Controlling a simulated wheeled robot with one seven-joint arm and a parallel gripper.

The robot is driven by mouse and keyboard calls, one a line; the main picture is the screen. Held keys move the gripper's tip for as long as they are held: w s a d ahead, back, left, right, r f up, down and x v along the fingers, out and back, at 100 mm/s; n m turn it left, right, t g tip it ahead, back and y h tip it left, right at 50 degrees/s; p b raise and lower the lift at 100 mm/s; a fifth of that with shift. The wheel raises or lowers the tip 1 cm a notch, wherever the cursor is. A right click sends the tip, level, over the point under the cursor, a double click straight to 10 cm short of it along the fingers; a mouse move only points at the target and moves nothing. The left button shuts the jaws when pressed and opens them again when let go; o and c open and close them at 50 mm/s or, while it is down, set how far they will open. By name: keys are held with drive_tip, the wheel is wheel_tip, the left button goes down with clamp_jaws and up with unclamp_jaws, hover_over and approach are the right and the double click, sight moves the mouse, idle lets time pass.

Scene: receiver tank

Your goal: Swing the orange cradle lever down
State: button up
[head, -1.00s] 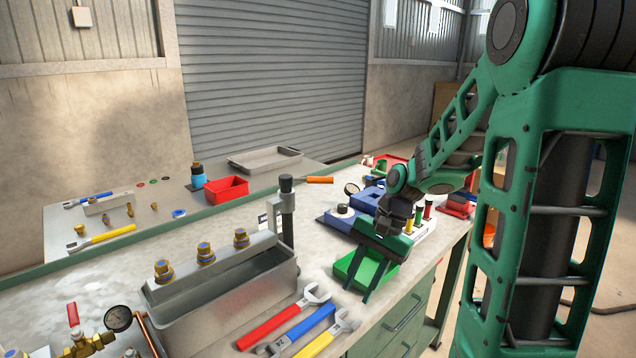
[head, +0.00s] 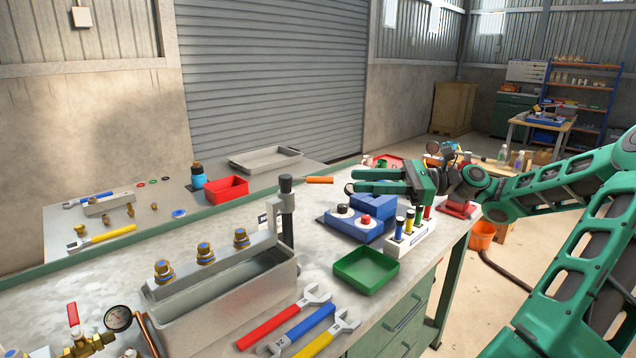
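A short orange bar (head: 319,180) shows at the far edge of the near bench, just right of the grey post with a black knob. It looks like the orange lever, lying roughly level in the picture; its pivot and any cradle cannot be made out. My gripper (head: 351,181) is to the right of the orange bar, above the blue block, with its fingers pointing left. The two green fingers are apart with nothing between them. A gap shows between the fingertips and the bar in the picture.
A grey tank (head: 225,303) with a bar of brass fittings and a black-knobbed post (head: 287,220) stands left. Below my gripper are a blue block (head: 366,231) and a white rack (head: 410,240). A green tray (head: 366,271) and several wrenches (head: 300,330) lie in front.

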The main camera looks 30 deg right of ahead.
sight(313, 180)
drive_tip(key=x, duration=1)
drive_tip(key=shift+w+a, duration=0.15)
drive_tip(key=shift+a, duration=0.25)
drive_tip(key=shift+c, duration=0.4)
clamp_jaws()
